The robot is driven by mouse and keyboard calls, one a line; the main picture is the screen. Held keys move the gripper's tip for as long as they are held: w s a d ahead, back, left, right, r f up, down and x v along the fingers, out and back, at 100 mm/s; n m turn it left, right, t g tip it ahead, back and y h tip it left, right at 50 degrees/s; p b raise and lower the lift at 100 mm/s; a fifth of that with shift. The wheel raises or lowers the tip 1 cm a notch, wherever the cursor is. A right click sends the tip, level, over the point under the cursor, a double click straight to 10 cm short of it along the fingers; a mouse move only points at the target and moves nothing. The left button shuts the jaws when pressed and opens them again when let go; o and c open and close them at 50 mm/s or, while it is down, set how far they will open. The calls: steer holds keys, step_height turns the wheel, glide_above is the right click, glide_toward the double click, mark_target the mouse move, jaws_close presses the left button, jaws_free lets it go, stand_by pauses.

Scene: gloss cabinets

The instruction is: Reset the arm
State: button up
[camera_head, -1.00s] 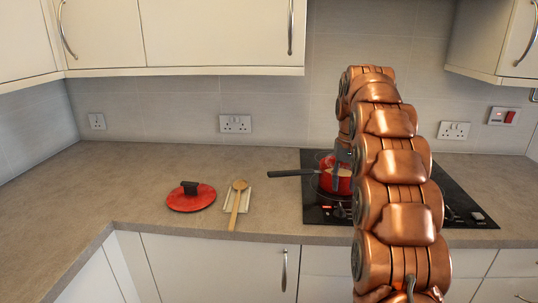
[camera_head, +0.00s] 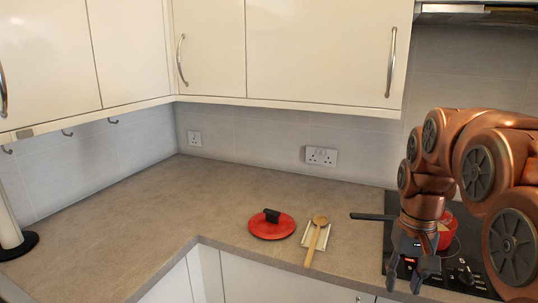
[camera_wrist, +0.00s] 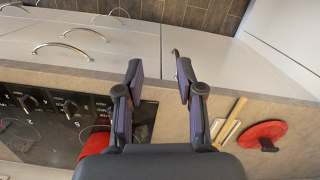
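My copper-coloured arm is bent at the right of the head view. My gripper (camera_head: 405,283) points down in front of the black hob's left front part. In the wrist view my gripper (camera_wrist: 160,72) has its two fingers apart, with nothing between them. The red pan (camera_head: 447,232) stands on the hob, partly hidden behind my arm, its dark handle pointing left. The pan also shows at the lower left of the wrist view (camera_wrist: 95,144).
A red lid (camera_head: 272,226) lies on the worktop, with a wooden spoon (camera_head: 317,236) on a pale rest to its right. The hob (camera_head: 464,262) has knobs at its front. A holder with a white roll (camera_head: 10,235) stands far left. The worktop's left part is clear.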

steer(key=s+a+f+p, duration=0.1)
steer(key=s+a+f, duration=0.1)
steer(key=s, duration=0.5)
steer(key=s+a+f+n+p, duration=0.1)
steer(key=s+a+f, duration=0.1)
steer(key=s, duration=0.6)
steer(key=s+a+f+n+g+p, duration=0.1)
steer(key=s+a+f, duration=0.1)
steer(key=s+a, duration=0.2)
steer(key=s, duration=0.3)
steer(key=shift+s+a, duration=0.2)
steer(key=shift+s, duration=0.2)
